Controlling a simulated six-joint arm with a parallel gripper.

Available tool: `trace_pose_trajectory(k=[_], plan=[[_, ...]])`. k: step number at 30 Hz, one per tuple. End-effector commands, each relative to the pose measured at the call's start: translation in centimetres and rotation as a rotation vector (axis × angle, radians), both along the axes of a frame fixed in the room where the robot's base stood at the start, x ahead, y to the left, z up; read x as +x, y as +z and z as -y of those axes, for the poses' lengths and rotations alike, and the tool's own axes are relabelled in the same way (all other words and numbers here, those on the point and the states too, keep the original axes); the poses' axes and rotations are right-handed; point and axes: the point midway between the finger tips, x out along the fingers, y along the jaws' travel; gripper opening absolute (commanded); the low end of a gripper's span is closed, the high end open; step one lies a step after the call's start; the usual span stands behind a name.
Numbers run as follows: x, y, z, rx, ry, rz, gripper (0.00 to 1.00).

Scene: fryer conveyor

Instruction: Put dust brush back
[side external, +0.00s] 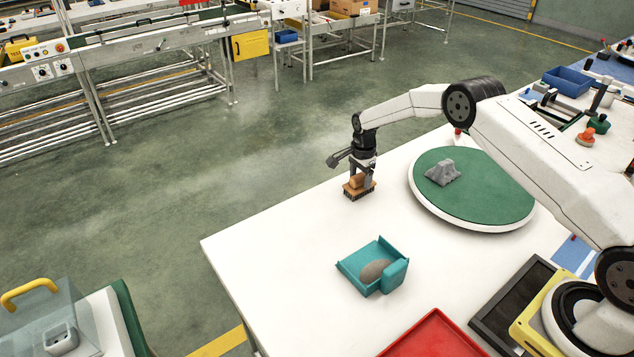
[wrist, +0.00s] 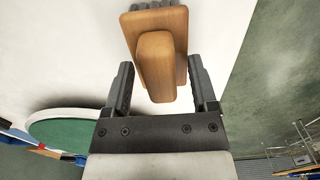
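The dust brush (side external: 356,188), with a tan wooden block and handle and dark bristles, stands bristles down on the white table near its far left edge. In the wrist view the brush (wrist: 157,55) shows from above, its raised handle between my fingers. My gripper (side external: 361,174) points down at the brush. In the wrist view the fingers of my gripper (wrist: 161,68) are apart, with a gap on each side of the handle. A teal dustpan (side external: 352,264) lies nearer the front of the table, with a grey-brown lump (side external: 375,271) in it.
A round green-topped turntable (side external: 480,200) with a grey rock-like piece (side external: 443,173) stands right of the brush. A red tray (side external: 437,335) and a dark tray (side external: 518,305) lie at the front. The table (side external: 290,240) is clear between brush and dustpan.

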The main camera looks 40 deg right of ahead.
Motion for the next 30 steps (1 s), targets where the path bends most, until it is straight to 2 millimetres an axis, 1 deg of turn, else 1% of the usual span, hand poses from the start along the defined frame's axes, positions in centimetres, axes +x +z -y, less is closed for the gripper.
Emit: trace_pose_trajectory(k=[11,17,23,30], plan=[[0.0,0.2,0.0,0.000,0.000,0.000,0.76],[0.0,1.2,0.0,0.000,0.000,0.001,0.76],[0.1,3.4,0.0,0.000,0.000,0.003,0.76],[0.1,7.3,0.0,0.000,0.000,0.002,0.76]])
